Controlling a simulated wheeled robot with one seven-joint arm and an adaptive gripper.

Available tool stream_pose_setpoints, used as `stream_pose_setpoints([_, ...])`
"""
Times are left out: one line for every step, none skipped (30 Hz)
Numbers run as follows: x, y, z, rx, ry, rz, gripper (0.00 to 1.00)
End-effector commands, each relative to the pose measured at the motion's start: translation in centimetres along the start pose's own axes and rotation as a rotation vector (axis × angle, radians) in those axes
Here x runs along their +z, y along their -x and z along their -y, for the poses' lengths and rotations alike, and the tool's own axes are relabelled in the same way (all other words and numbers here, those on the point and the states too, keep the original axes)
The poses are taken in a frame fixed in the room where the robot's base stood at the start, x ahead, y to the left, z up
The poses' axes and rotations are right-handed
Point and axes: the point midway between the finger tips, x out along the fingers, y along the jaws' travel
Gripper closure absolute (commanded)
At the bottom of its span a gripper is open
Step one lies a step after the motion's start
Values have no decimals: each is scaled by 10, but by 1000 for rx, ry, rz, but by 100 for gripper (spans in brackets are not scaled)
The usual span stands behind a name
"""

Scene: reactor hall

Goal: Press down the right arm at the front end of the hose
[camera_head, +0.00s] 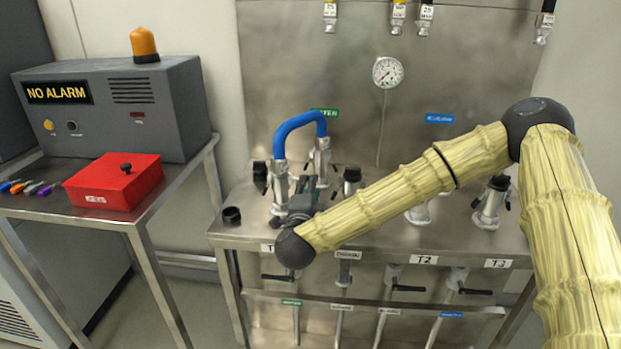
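The blue hose (298,124) arches between two metal couplings on the steel bench. Its front end sits on the front coupling (280,186), and its back end sits on the coupling behind and to the right (322,158). My gripper (303,198) is low beside the front coupling, on its right side, pointing away from the camera. My wrist and forearm partly cover it, so its fingers cannot be made out clearly. The right arm of the front coupling is not clearly distinguishable from the dark gripper parts there. Whether they touch cannot be told.
More capped couplings stand on the bench, including one at right (491,203). A loose black cap (232,216) lies at the bench's left. A side table holds a red box (113,184) and a grey alarm unit (110,105). A gauge (387,72) is on the back panel.

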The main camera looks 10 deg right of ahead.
Motion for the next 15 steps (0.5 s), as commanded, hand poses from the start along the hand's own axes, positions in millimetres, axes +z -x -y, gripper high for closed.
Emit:
stream_pose_setpoints([-1, -9, 0, 0, 0, -2, 71])
stream_pose_setpoints([0, -14, 0, 0, 0, -2, 71])
stream_pose_setpoints([0, -20, 0, 0, 0, -1, 71])
stream_pose_setpoints([0, -25, 0, 0, 1, -1, 71])
stream_pose_setpoints([0, -29, 0, 0, 1, -1, 71])
stream_pose_setpoints([0, -34, 0, 0, 1, 0, 71])
stream_pose_setpoints([0, -38, 0, 0, 1, 0, 71])
stream_pose_setpoints([0, -41, 0, 0, 1, 0, 71])
stream_pose_setpoints([1, -45, 0, 0, 1, 1, 71])
stream_pose_setpoints([1, -47, 0, 1, 1, 1, 71])
stream_pose_setpoints([1, -50, 0, 1, 1, 2, 71])
stream_pose_setpoints([1, -52, 0, 1, 1, 2, 71])
stream_pose_setpoints([1, -54, 0, 0, 1, 2, 71])
stream_pose_setpoints([1, -55, 0, 0, 1, 2, 71])
stream_pose_setpoints([1, -56, 0, 0, 1, 2, 71])
